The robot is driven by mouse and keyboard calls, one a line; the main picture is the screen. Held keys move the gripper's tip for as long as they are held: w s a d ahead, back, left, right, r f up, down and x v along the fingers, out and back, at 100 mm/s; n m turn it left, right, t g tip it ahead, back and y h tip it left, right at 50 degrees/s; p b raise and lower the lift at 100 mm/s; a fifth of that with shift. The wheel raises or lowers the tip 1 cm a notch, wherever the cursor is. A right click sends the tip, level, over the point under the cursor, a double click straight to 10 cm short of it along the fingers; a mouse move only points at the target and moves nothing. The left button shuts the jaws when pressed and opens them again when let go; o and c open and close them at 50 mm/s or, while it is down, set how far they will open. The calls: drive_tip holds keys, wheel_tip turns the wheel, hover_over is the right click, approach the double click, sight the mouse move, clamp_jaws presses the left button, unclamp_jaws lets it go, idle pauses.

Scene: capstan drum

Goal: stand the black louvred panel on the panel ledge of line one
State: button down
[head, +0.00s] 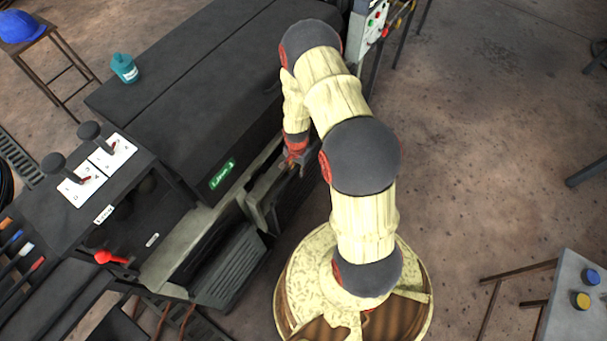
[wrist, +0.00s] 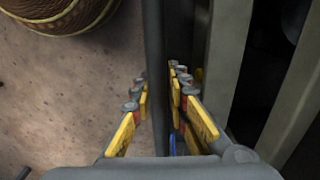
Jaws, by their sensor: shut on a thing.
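My gripper (head: 294,160) is low beside the front of the long black machine housing, under my forearm. In the wrist view my gripper (wrist: 161,100) has its yellow-padded fingers on either side of a thin dark panel, seen edge-on. It is shut on this black panel (wrist: 153,35). In the head view the black panel (head: 296,196) hangs upright below my gripper, partly hidden by my arm. Its louvres are hard to make out. The green label on the housing (head: 222,173) seems to read line 1. I cannot tell whether the panel touches a ledge.
Another dark ribbed panel (head: 234,268) leans at the lower left. Grey frame bars (wrist: 229,60) stand close right of my gripper in the wrist view. A red-handled lever (head: 112,258) and a teal bottle (head: 124,68) are to the left. The floor at right is mostly clear.

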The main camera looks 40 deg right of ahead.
drive_tip(key=shift+w+a+f+b, duration=0.3)
drive_tip(key=shift+w+f+b, duration=0.55)
drive_tip(key=shift+w+f, duration=0.1)
drive_tip(key=shift+w+a+f+b, duration=0.3)
drive_tip(key=shift+w+f+b, duration=0.5)
drive_tip(key=shift+w+f, duration=0.1)
drive_tip(key=shift+f, duration=0.4)
drive_tip(key=c, duration=1.7)
unclamp_jaws()
drive_tip(key=shift+s+b, duration=0.1)
drive_tip(key=shift+b, duration=0.2)
drive_tip(key=shift+o, duration=0.2)
wheel_tip(320, 180, up, 12)
